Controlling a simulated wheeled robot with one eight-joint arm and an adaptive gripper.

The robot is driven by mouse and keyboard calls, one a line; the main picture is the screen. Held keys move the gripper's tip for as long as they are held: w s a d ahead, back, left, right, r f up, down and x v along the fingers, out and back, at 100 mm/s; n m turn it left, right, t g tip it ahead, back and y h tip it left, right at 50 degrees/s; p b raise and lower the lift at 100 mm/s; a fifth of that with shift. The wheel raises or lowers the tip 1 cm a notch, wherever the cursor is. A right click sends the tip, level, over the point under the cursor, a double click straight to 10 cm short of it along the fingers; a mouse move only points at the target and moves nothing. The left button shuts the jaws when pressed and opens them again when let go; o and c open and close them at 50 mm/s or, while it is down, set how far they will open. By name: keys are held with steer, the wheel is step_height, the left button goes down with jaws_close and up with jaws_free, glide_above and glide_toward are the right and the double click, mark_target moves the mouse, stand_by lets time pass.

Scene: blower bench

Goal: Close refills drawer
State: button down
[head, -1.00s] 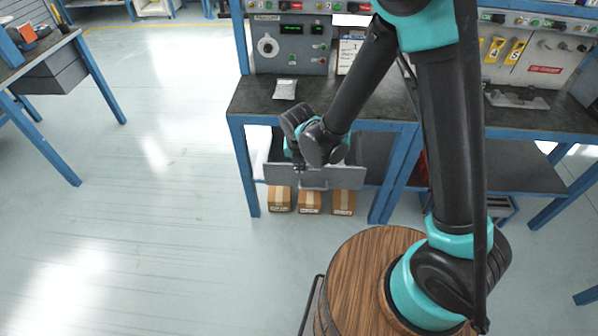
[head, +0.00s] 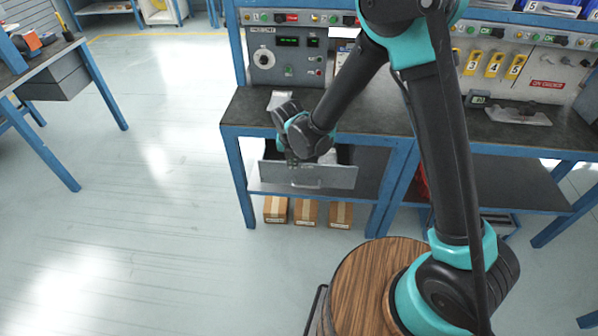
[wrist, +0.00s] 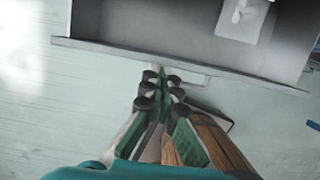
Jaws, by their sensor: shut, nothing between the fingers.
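The grey drawer (head: 335,177) hangs open under the middle bench, its front panel standing out from the bench edge. A bar handle (head: 305,184) is on its front. In the wrist view, the drawer front (wrist: 100,50) crosses the upper part and the handle (wrist: 200,80) sticks out from it. A pale packet (wrist: 245,18) lies inside the drawer. My gripper (wrist: 162,78) is shut and empty, with its fingertips close to the drawer front beside the handle. I cannot tell whether they touch. In the head view, my wrist hides part of the drawer interior.
Several controls sit on the bench's panel (head: 285,55) above the worktop (head: 245,108). Cardboard boxes (head: 305,212) stand on the floor below the drawer. A blue bench leg (head: 240,185) is left of it. The floor (head: 130,200) to the left is clear.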

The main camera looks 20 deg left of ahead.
steer(key=w+a, duration=0.2)
steer(key=w, duration=0.6)
